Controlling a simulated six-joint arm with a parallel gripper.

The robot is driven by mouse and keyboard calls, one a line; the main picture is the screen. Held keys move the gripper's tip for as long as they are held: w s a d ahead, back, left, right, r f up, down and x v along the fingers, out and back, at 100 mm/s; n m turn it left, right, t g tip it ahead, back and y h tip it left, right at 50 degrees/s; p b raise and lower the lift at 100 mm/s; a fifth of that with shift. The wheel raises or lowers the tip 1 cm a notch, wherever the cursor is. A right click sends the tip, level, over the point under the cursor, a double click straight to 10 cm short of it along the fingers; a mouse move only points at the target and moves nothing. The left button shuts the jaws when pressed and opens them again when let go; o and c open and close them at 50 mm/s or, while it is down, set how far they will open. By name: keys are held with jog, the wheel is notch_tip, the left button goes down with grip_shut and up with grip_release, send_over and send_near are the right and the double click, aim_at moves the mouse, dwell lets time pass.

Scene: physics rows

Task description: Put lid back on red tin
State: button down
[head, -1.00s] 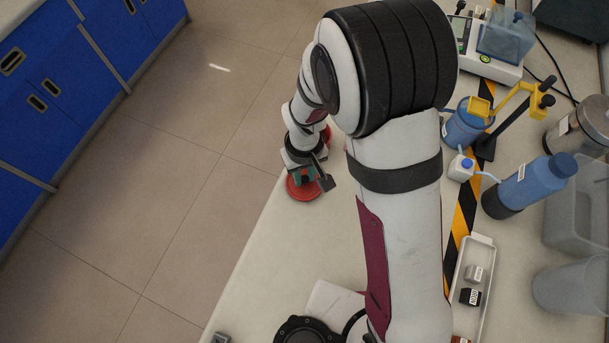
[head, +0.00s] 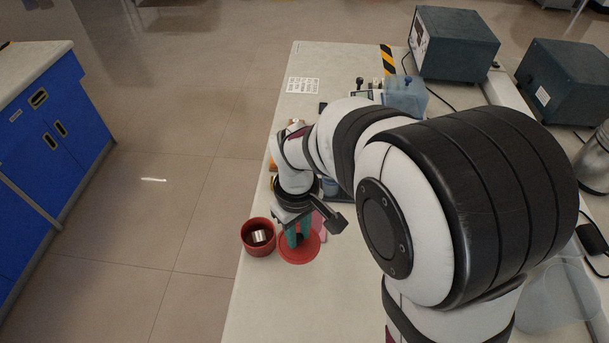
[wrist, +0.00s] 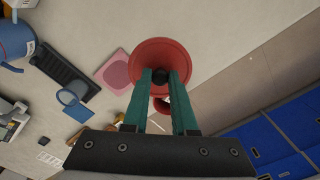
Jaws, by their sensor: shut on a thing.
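The red tin (head: 248,250) stands open near the bench's left edge in the head view, with a metallic cylinder (head: 262,237) inside. The red lid (head: 299,256), a round disc with a black knob, is just right of the tin and not on it. My gripper (head: 298,236) is over the lid, its green fingers pointing down. In the wrist view my gripper (wrist: 160,77) is shut on the black knob of the lid (wrist: 160,52). Part of the tin (wrist: 162,104) shows between the fingers. I cannot tell how high the lid is above the bench.
A pink pad (wrist: 116,70) and a dark stand (wrist: 65,72) with a blue ring lie near the lid in the wrist view. A blue clear-sided container (head: 405,95) is farther back. The bench's left edge is close to the tin, with open floor beyond.

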jog(key=w+a, duration=0.5)
jog(key=a, duration=0.5)
jog(key=shift+w+f, duration=0.15)
jog(key=shift+f, duration=2.7)
jog(key=shift+f, duration=0.15)
jog(key=c, duration=0.6)
grip_release()
jog(key=shift+c, duration=0.2)
jog(key=shift+o, duration=0.2)
jog(key=o, duration=0.4)
jog(key=shift+o, duration=0.2)
